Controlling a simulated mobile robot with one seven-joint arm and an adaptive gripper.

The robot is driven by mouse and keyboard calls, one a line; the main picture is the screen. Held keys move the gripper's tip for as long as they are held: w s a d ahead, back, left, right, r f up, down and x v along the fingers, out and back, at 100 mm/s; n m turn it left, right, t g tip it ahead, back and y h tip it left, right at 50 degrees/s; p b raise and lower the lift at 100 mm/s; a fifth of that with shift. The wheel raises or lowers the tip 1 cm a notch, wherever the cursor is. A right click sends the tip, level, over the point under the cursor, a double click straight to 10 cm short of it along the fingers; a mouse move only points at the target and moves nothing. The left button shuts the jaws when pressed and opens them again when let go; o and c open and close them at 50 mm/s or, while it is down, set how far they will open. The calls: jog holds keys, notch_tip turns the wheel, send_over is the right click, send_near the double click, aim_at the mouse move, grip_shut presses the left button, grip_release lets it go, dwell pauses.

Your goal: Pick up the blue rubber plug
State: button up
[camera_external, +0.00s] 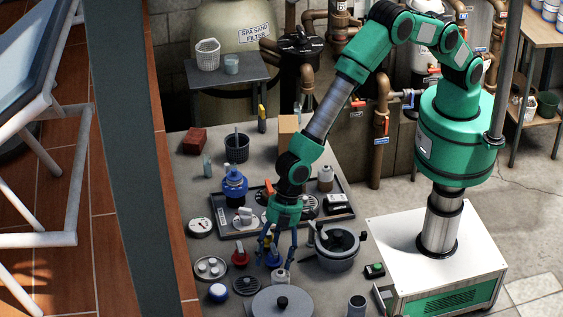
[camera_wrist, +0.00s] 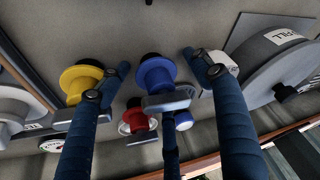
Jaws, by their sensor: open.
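The blue rubber plug (camera_wrist: 156,72) has a round blue flange, a dark end and a grey metal wing piece. In the wrist view it is between the spread fingers of my gripper (camera_wrist: 158,88), with gaps on both sides. My gripper is open and empty. In the external view my gripper (camera_external: 275,252) points down at the worktop, and its fingers partly hide the blue plug (camera_external: 272,261). A similar yellow plug (camera_wrist: 82,78) lies close to the left finger in the wrist view. A similar red plug (camera_wrist: 136,118) sits below the blue one there.
A large grey lid (camera_external: 282,303) and a grey pot-like housing (camera_external: 337,250) stand close by. A dark tray (camera_external: 225,222) with parts lies behind. A small white item (camera_external: 281,276) stands just in front.

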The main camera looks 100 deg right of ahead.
jog(key=c, duration=1.2)
jog(key=shift+r, duration=0.1)
notch_tip(320, 180, up, 10)
jog(key=shift+f, duration=0.1)
dwell(0.4)
